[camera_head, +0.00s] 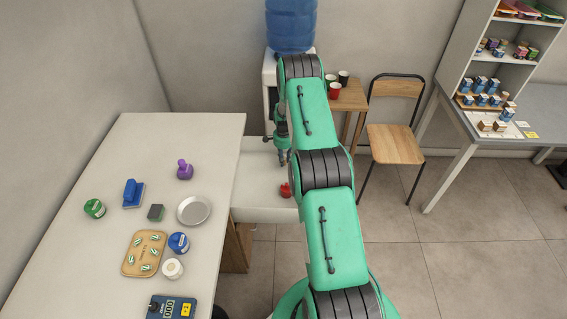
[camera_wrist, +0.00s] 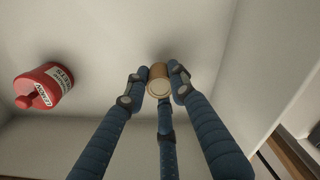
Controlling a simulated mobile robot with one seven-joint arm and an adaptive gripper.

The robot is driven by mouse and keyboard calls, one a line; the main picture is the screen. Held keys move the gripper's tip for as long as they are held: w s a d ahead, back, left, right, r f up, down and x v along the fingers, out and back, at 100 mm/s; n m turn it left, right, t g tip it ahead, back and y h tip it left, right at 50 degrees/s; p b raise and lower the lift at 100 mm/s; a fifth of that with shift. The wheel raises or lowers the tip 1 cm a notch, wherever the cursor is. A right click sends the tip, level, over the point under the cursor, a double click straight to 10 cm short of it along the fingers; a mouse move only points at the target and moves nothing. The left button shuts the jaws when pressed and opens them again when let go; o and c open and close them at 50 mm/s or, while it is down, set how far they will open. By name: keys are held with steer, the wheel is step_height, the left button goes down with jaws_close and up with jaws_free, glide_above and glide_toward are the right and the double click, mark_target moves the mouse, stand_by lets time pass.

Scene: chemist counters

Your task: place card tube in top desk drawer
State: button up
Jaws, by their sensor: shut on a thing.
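The card tube (camera_wrist: 158,74), brown with a pale round end, is held between the blue-grey fingers of my gripper (camera_wrist: 157,88) in the wrist view. My gripper (camera_head: 283,158) is shut on it and points down over the open white desk drawer (camera_head: 256,187) in the head view. The drawer's pale floor (camera_wrist: 105,45) fills much of the wrist view behind the tube. I cannot tell whether the tube touches the floor. In the head view the tube is too small or hidden to make out.
A red tub (camera_wrist: 42,87) lies in the drawer, apart from the tube; it also shows in the head view (camera_head: 286,190). The desk (camera_head: 100,170) holds several jars, a tray and a plate. A water cooler (camera_head: 291,25) and chair (camera_head: 394,143) stand behind.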

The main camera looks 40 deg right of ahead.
steer(key=shift+f, duration=0.9)
steer(key=shift+f, duration=0.1)
steer(key=o, duration=0.7)
steer(key=shift+o, duration=0.2)
step_height(320, 180, up, 12)
steer(key=shift+r+p, duration=0.1)
steer(key=shift+p, duration=0.6)
steer(key=shift+r, duration=0.1)
